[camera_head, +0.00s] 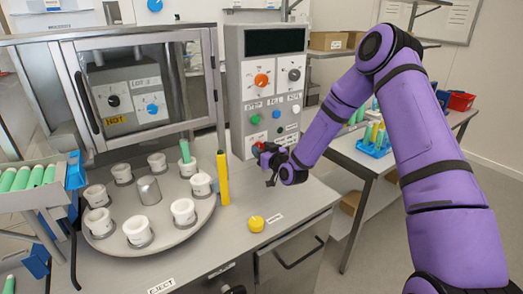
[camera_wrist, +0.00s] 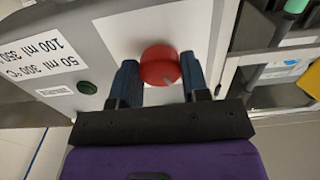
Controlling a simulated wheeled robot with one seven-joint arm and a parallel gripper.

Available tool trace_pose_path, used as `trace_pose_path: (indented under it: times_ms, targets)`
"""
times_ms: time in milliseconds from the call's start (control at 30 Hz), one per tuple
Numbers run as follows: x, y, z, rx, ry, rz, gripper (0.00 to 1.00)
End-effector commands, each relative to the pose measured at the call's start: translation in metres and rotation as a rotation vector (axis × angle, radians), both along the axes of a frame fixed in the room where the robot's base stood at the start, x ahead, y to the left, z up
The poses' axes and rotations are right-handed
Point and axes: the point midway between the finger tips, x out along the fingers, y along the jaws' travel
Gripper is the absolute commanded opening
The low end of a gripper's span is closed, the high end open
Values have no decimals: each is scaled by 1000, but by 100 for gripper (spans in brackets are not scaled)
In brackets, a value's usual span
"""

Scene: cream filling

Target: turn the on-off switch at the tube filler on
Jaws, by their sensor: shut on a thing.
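The tube filler's grey control box (camera_head: 233,90) stands at the back centre in the head view, with a dark display, knobs and buttons on its front. A red round switch knob (camera_wrist: 160,66) on a white label plate shows in the wrist view. My gripper (camera_wrist: 160,82) is in front of the panel, with one finger on each side of the red knob, shut on it. In the head view my gripper (camera_head: 266,158) is at the lower right of the control box and hides much of the knob. The switch's setting cannot be read.
A green button (camera_wrist: 87,87) sits beside the knob. A round turntable (camera_head: 185,235) with several white holders, a yellow post (camera_head: 223,178) and a yellow knob (camera_head: 256,223) are to the left and front. A side table (camera_head: 365,158) with blue racks stands at right.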

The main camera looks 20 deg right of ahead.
Motion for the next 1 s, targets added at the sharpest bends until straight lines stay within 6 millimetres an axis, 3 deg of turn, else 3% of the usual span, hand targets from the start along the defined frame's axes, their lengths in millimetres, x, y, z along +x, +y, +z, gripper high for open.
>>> trace_pose_path:
  times_ms: [467,1000]
  targets:
    - [0,0,-1,145,48,-1,18]
    - [0,-1,-1,618,203,-2,18]
